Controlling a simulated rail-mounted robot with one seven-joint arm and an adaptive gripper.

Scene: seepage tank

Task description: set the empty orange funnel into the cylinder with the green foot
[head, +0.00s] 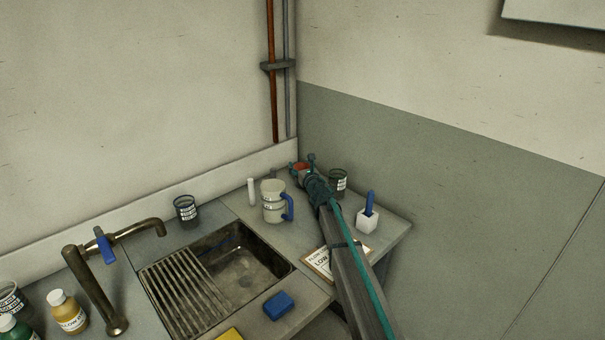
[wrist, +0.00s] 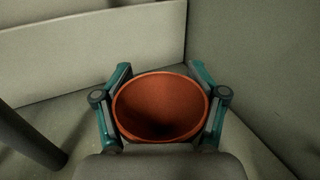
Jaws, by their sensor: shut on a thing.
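The orange funnel (wrist: 160,104) is between the two fingers of my gripper (wrist: 160,75) in the wrist view. Its wide mouth faces the camera and its dark inside looks empty. In the head view the funnel (head: 300,167) shows as a small orange patch at my gripper (head: 304,166), near the back corner of the counter. Its spout is hidden, and I cannot tell what is under it. No green foot shows in either view, so I cannot pick out that cylinder. A pale upright tube (head: 252,191) stands left of the jug.
A white jug (head: 273,201) with a blue handle stands left of my arm. A dark labelled beaker (head: 338,182) and a white holder (head: 367,220) stand to the right. The sink (head: 240,272) is at front left. Walls close the corner; a dark post (wrist: 28,138) shows left in the wrist view.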

